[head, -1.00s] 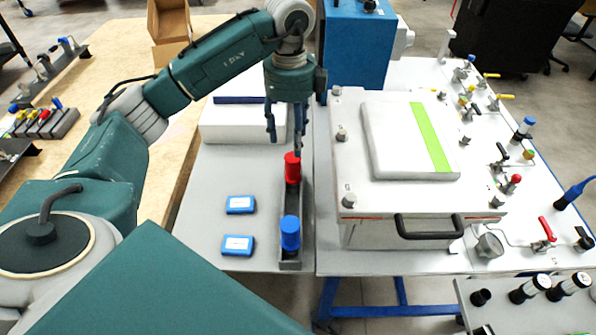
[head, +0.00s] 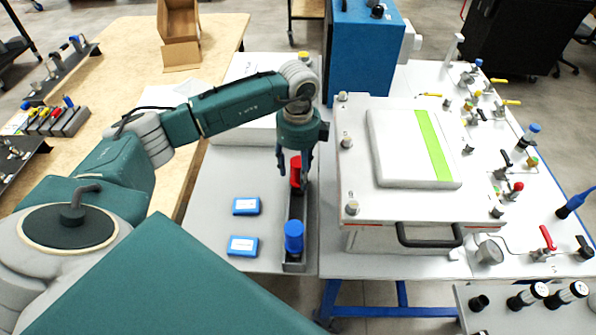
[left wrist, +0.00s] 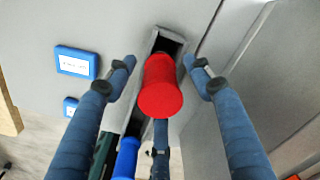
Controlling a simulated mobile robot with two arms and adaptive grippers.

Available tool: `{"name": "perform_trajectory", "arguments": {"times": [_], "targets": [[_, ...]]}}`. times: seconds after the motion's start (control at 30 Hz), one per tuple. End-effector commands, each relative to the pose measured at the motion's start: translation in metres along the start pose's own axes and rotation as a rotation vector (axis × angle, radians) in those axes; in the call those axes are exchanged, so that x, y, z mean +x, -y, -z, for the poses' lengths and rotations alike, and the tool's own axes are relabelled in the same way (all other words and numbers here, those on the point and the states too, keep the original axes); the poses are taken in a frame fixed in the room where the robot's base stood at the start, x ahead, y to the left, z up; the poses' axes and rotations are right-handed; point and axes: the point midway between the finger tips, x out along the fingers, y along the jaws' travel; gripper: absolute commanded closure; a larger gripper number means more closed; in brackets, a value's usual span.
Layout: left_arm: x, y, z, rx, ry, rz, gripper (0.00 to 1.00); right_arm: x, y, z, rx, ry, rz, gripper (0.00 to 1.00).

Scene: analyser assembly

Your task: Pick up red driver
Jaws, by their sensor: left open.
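The red driver (head: 296,173) stands upright in a dark narrow holder (head: 296,215) on the grey table. My left gripper (head: 295,168) is open and points down over it, its fingers around the red handle. In the left wrist view the red driver (left wrist: 160,86) lies between the spread fingers of my left gripper (left wrist: 160,75), with a gap visible on each side. The blue driver (head: 294,237) stands in the near end of the same holder and shows partly in the left wrist view (left wrist: 126,158). My right gripper is not in view.
Two blue boxes (head: 246,206) (head: 242,246) lie left of the holder. A white lidded case (head: 400,212) with a black handle stands close on the right. A white block (head: 240,131) is behind the arm. The table left of the holder is mostly clear.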

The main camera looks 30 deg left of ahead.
Motion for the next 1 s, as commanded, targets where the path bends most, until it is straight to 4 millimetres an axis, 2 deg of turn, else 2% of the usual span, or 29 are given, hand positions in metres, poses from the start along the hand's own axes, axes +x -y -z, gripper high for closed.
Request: {"name": "perform_trajectory", "arguments": {"times": [0.13, 0.4, 0.77, 1.0], "targets": [[0.0, 0.0, 0.0, 0.0, 0.0, 0.0, 0.48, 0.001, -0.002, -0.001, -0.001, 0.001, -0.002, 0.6], [0.0, 0.0, 0.0, 0.0, 0.0, 0.0, 1.0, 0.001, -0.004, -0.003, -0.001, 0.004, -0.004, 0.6], [-0.003, 0.001, 0.0, 0.0, 0.0, 0.002, 1.0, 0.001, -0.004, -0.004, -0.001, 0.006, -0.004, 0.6], [-0.025, 0.001, -0.001, 0.0, 0.001, 0.004, 1.0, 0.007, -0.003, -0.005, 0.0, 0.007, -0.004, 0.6]]}}
